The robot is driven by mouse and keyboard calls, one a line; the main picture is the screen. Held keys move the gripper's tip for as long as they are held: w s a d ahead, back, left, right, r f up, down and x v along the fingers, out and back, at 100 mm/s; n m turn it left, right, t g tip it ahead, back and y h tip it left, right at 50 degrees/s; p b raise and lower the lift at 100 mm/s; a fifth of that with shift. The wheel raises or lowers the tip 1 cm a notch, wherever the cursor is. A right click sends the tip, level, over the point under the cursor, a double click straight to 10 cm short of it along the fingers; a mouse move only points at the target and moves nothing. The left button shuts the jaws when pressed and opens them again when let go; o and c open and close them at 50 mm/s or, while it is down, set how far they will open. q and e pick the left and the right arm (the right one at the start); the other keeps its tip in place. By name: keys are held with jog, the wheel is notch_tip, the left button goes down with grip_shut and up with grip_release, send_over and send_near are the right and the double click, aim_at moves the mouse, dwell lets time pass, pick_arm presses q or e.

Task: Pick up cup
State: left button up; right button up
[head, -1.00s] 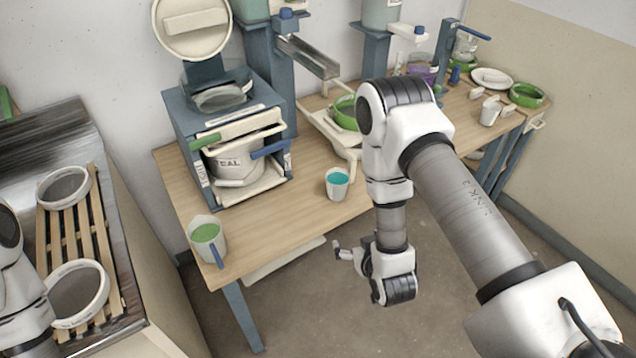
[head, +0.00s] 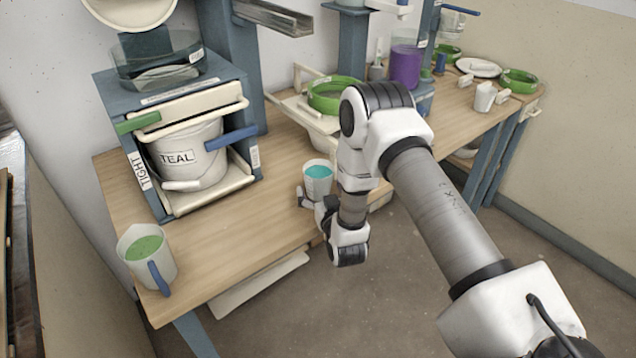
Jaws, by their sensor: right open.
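A white cup with teal liquid (head: 318,180) stands upright on the wooden table near its front edge. My right gripper (head: 313,198) is low beside the front of this cup, at the table's edge. It is open; one finger shows at the cup's lower left. The rest of the gripper is partly hidden by my wrist, and I cannot tell whether it touches the cup. A larger white cup with green liquid and a blue handle (head: 147,258) stands at the table's left front corner. My left gripper is not in view.
A blue press holds a bucket labelled TEAL (head: 187,158) at the left. A green-rimmed sieve (head: 335,95) sits behind the teal cup. A purple container (head: 405,65) and a small white cup (head: 484,97) are farther right. The table (head: 225,245) is clear between the two near cups.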

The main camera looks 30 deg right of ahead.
jog(key=shift+w+d+r, duration=0.1)
jog(key=shift+w+d, duration=0.05)
jog(key=shift+w, duration=0.55)
jog(key=shift+c, duration=0.4)
jog(key=c, duration=1.5)
jog(key=shift+w+r, duration=0.15)
